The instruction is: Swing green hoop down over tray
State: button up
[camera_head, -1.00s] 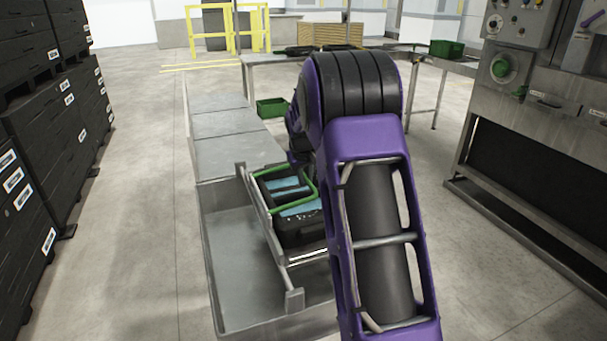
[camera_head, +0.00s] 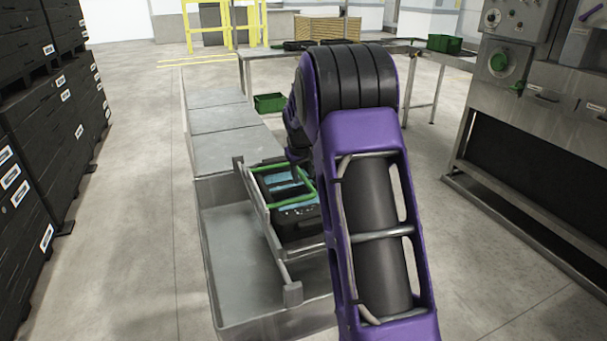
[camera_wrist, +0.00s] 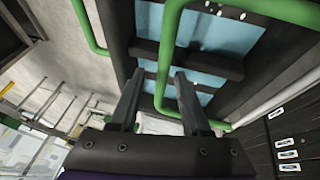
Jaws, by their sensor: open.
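The green hoop (camera_head: 282,204) shows at the black tray (camera_head: 299,229), which sits in a tilted metal cradle and holds light blue items. In the wrist view the hoop (camera_wrist: 166,62) is a bent green tube in front of the tray (camera_wrist: 245,78). My gripper (camera_wrist: 160,76) is open, its two fingers apart, with part of the green tube between them in the picture. Whether the fingers touch the tube I cannot tell. In the head view my arm hides most of my gripper and the tray's right side.
The metal cradle (camera_head: 272,238) stands in a grey metal trough (camera_head: 228,287). Black crates (camera_head: 28,150) are stacked at left. A steel control machine (camera_head: 545,95) stands at right. A green bin (camera_head: 269,103) is on the floor behind. Floor left of the trough is clear.

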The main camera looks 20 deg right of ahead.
jog(key=v, duration=1.7)
jog(key=shift+r+p, duration=0.25)
jog(key=shift+p, duration=0.15)
